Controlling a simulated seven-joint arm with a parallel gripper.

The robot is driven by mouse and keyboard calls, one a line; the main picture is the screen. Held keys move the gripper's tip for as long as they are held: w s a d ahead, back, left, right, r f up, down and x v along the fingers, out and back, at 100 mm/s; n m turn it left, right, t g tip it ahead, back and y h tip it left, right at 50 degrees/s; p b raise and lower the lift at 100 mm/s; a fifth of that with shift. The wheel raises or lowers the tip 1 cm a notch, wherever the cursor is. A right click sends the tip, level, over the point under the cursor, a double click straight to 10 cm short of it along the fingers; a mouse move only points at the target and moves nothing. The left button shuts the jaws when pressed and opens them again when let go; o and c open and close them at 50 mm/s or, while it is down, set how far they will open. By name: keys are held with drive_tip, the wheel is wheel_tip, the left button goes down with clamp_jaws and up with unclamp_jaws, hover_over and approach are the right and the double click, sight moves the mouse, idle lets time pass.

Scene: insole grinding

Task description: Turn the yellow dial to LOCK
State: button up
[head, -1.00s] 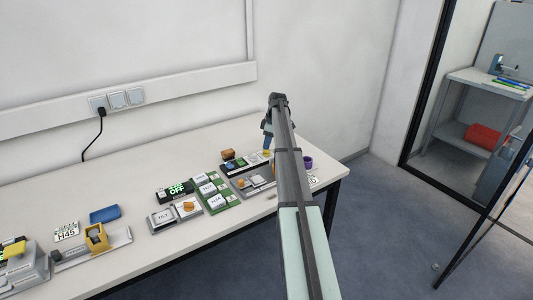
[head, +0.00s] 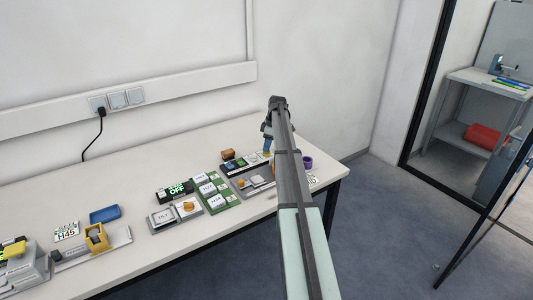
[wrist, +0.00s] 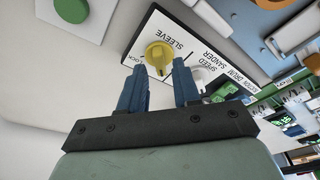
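The yellow dial (wrist: 158,58) sits on a white panel (wrist: 185,55) with black print reading SLEEVE, and what looks like LOCK beside the dial, in the wrist view. My gripper (wrist: 159,75) has two blue fingers spread apart. The dial lies just beyond and between the fingertips, and I cannot tell whether they touch it. In the head view my gripper (head: 267,138) is at the far right end of the table, pointing down over a small yellow spot that appears to be the dial (head: 267,153).
Devices stand along the white table (head: 150,180): a green-and-white button unit (head: 212,190), a grey unit with an orange knob (head: 188,207), and a yellow clamp (head: 96,238). A purple cup (head: 307,162) is right of my arm. A brown block (head: 228,154) lies left of my gripper.

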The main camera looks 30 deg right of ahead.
drive_tip(key=shift+f, duration=1.05)
drive_tip(key=shift+r, duration=0.15)
idle(0.3)
